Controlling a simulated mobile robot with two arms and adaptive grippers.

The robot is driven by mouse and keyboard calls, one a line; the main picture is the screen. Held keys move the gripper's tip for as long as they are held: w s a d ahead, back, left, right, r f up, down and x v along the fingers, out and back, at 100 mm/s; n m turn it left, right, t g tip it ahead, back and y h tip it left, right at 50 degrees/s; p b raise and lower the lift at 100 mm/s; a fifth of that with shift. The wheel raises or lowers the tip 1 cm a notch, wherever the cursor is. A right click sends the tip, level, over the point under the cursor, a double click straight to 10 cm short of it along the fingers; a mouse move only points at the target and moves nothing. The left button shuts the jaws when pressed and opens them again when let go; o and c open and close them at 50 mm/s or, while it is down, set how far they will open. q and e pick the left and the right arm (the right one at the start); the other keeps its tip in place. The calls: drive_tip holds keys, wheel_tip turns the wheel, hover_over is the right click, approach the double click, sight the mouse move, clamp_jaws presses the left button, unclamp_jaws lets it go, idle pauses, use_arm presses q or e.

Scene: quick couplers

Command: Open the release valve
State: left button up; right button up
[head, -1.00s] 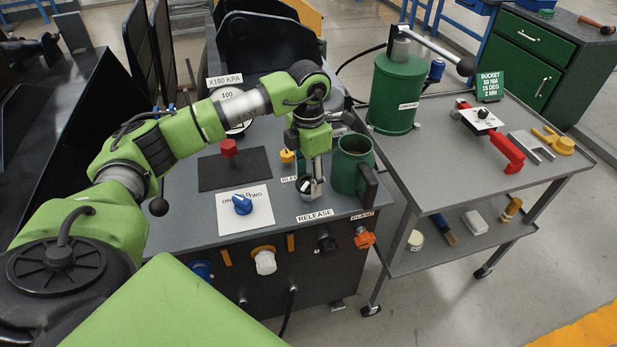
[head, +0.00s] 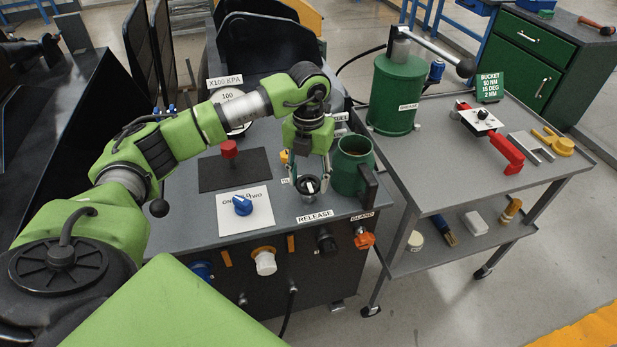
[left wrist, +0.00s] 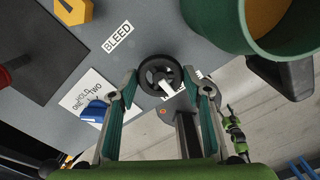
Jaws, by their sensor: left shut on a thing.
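The release valve is a round black knob with a white pointer (head: 309,186), on the grey bench top just behind the RELEASE label (head: 315,216). It also shows in the left wrist view (left wrist: 152,72). My left gripper (head: 310,183) points down over it, with one finger on each side of the knob. In the left wrist view the fingertips (left wrist: 161,84) flank the knob's rim, shut on it. The label is mostly hidden in that view. My right gripper is not in view.
A green cup (head: 353,168) with a dark handle stands close right of the gripper. A blue selector knob (head: 242,205) on a white plate is to the left, and a yellow knob (left wrist: 73,11) by the BLEED label is near. A grey cart (head: 440,190) stands right.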

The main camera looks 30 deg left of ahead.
sight(308, 181)
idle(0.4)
use_arm(q)
drive_tip(key=o, duration=1.1)
wheel_tip(308, 181, up, 12)
drive_tip(key=shift+r, duration=0.1)
